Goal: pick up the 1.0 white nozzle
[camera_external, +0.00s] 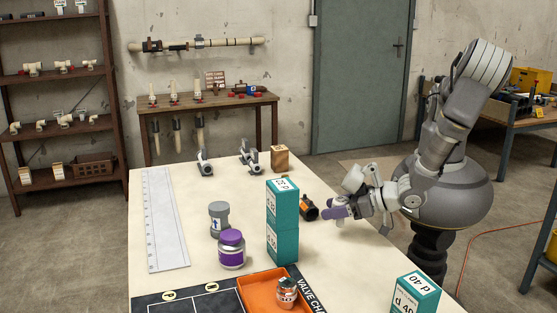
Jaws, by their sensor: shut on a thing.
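My gripper (333,209), with purple fingers, is over the right edge of the cream table, just right of an orange and black fitting (309,207). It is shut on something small. The held thing is too small and too hidden by the fingers to make out. I cannot pick out a white nozzle marked 1.0 anywhere in this view.
Stacked teal boxes (283,215) stand left of my gripper, and another teal box (415,296) is at the front right. A wooden block (280,159), purple-labelled jar (232,250), grey jar (219,219), ruler (165,222) and orange tray (254,293) are on the table.

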